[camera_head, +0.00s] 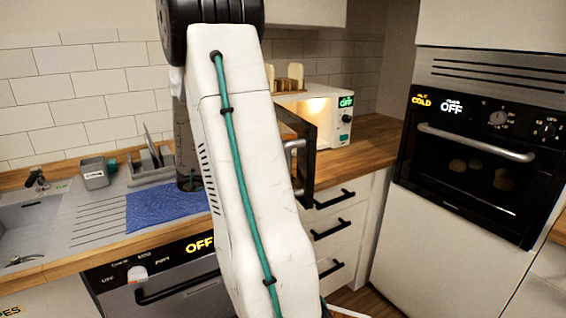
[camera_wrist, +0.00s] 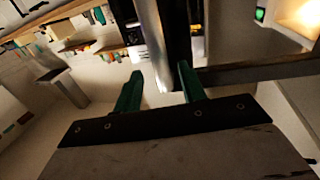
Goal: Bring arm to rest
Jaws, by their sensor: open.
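My white arm (camera_head: 243,165), with a teal cable along it, rises through the middle of the head view and hides my gripper there. In the wrist view my gripper (camera_wrist: 157,80) has its two green fingers apart, with nothing clasped. A pale metal bar (camera_wrist: 153,40), apparently the microwave door handle, runs down toward the gap between the fingers. I cannot tell whether they touch it. In the head view the microwave (camera_head: 335,125) has its dark-framed door (camera_head: 309,155) swung open toward me, close beside my arm, and its inside is lit.
A wooden counter (camera_head: 365,140) runs behind my arm, with drawers below. A blue mat (camera_head: 160,207), a grey cup (camera_head: 96,175) and a sink (camera_head: 25,225) are at left. The dishwasher (camera_head: 150,285) and the wall oven (camera_head: 480,160) are shut and read OFF.

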